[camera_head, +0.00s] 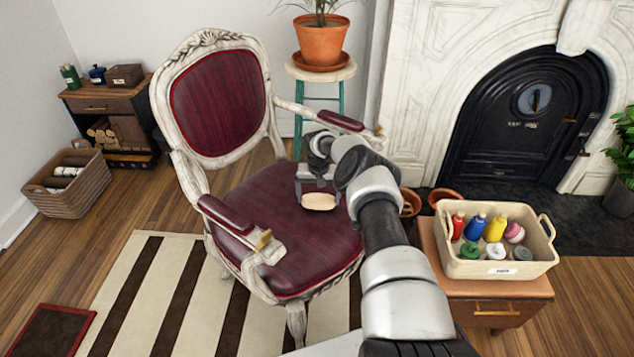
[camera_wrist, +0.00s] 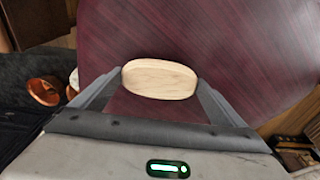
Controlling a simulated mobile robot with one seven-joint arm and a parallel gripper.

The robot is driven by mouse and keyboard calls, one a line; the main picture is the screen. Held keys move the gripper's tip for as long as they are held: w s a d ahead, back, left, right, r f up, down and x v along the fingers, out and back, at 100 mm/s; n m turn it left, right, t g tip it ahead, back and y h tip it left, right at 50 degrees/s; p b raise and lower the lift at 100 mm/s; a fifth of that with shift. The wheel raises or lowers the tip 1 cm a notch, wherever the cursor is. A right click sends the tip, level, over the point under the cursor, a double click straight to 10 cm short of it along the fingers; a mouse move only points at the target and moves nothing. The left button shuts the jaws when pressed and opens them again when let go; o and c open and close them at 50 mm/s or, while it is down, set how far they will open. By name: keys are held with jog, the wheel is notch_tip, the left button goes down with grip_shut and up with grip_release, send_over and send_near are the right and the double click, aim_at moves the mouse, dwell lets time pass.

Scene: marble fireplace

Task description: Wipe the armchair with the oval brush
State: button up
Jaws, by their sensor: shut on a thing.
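The armchair (camera_head: 271,214) has a carved, worn white frame, with dark red upholstery on its back, seat and arm pads. It stands left of centre in the head view, and its seat (camera_wrist: 245,45) fills most of the wrist view. My gripper (camera_head: 319,194) is over the right part of the seat, between the two armrests. It is shut on the oval brush (camera_head: 319,202), which shows as a pale wooden oval between the fingertips in the wrist view (camera_wrist: 160,79). The brush's underside is hidden, so I cannot tell whether it touches the seat.
A beige basket (camera_head: 498,270) of several bottles stands on a small wooden cabinet (camera_head: 495,312) at right. A potted plant (camera_head: 321,42) sits on a stool behind the chair. A striped rug (camera_head: 160,290) lies under the chair. A wicker basket (camera_head: 68,184) stands at left.

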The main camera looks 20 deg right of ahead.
jog(key=shift+w+d+r+p, duration=0.1)
jog(key=shift+r+p, duration=0.55)
jog(key=shift+r, duration=1.3)
jog(key=shift+d+r+p, duration=0.1)
jog(key=shift+r+p, duration=0.55)
jog(key=shift+r, duration=1.3)
jog(key=shift+s+f, duration=0.1)
jog(key=shift+s, duration=0.2)
